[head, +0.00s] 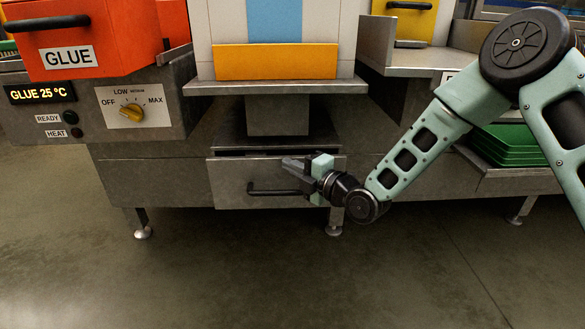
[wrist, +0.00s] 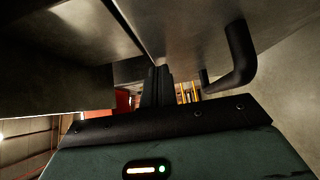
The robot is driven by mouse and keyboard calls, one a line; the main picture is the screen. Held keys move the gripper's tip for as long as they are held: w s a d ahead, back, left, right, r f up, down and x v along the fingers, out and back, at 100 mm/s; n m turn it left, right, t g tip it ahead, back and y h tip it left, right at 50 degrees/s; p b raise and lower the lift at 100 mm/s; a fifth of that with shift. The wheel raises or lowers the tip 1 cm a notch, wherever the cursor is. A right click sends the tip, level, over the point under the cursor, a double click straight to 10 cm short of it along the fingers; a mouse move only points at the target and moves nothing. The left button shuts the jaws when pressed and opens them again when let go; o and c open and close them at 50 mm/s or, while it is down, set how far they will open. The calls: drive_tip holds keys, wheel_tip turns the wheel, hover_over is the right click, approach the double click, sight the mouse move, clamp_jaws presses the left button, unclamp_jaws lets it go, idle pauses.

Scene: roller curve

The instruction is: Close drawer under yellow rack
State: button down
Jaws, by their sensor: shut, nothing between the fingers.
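The grey metal drawer (head: 228,180) sits under the counter and is partly open, with a dark gap along its top. Its black bar handle (head: 262,190) runs across the front; a black handle also shows at the upper right of the wrist view (wrist: 240,58). The rack above has a yellow front panel (head: 275,62). My gripper (head: 290,163) is shut and empty in front of the drawer's upper right part, above the handle's right part. In the wrist view its dark fingers (wrist: 157,85) are together, close to grey metal; I cannot tell whether they touch it.
A metal shelf (head: 275,87) juts out above the drawer. An orange glue unit (head: 100,40) and a control panel with a yellow knob (head: 131,112) stand at the left. Green trays (head: 500,145) lie on a low shelf at the right. The floor in front is clear.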

sight(292, 156)
drive_tip(key=shift+w, duration=0.1)
drive_tip(key=w+b, duration=0.1)
drive_tip(key=w, duration=0.2)
drive_tip(key=shift+w, duration=0.35)
drive_tip(key=shift+w+d, duration=0.1)
drive_tip(key=shift+w, duration=0.3)
drive_tip(key=shift+w+d+r, duration=0.15)
